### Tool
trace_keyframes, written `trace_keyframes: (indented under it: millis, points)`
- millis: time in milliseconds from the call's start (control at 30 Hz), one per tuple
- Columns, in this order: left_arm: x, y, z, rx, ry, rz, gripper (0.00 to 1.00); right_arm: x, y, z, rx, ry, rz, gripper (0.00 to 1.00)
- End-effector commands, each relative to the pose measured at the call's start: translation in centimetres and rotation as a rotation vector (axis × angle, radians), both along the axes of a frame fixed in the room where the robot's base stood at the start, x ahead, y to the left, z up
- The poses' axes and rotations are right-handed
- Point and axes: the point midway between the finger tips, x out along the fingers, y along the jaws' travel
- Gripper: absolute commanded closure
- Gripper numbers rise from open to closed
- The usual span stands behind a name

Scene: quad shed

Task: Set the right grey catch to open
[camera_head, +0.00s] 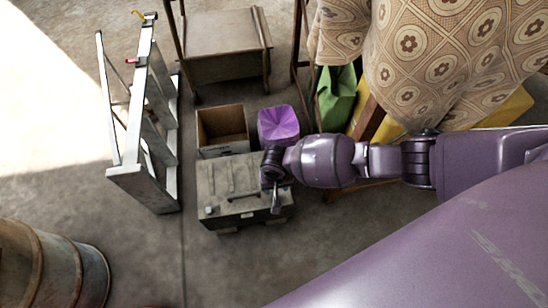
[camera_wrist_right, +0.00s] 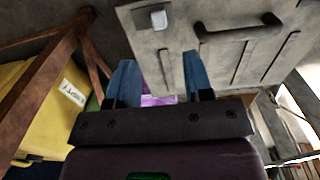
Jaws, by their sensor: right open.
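My right gripper (camera_head: 275,203) hangs over the case's right side and hides part of that edge. In the right wrist view, the case lid (camera_wrist_right: 222,62) fills the upper right, with a light grey catch (camera_wrist_right: 157,18) beyond the fingertips and apart from them. It appears to be the right catch; its setting is unclear. My right gripper (camera_wrist_right: 160,76) is open with nothing between its blue fingers. My left gripper is out of view.
A dark handle (camera_wrist_right: 240,28) is beside the catch. An open cardboard box (camera_head: 222,128) and a purple object (camera_head: 278,125) stand behind the case. A stepladder (camera_head: 150,130) is at left, a barrel (camera_head: 45,268) at lower left. Floor in front is clear.

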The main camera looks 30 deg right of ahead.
Motion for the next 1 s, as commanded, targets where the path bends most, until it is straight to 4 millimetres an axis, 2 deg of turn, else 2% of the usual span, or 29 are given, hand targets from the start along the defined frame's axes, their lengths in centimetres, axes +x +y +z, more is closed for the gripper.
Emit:
trace_keyframes:
  millis: [33, 100, 400, 600, 933, 1000]
  points:
    - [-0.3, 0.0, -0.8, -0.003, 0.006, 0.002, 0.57, -0.7, 0.0, -1.9, -0.002, 0.015, 0.001, 0.53]
    - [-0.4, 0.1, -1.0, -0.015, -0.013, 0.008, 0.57, -0.8, 0.0, -3.2, -0.002, 0.016, 0.001, 0.53]
    - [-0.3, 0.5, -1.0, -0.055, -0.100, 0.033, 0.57, -0.6, -0.1, -7.5, -0.001, 0.012, 0.001, 0.53]
    - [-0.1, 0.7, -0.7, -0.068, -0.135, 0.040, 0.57, -0.3, 0.0, -8.5, -0.001, 0.005, 0.001, 0.53]
    - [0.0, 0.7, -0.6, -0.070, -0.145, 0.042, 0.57, -0.1, 0.0, -8.5, 0.000, 0.001, 0.001, 0.53]
    - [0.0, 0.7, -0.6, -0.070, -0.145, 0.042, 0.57, -0.1, 0.0, -8.5, 0.001, 0.002, 0.001, 0.62]
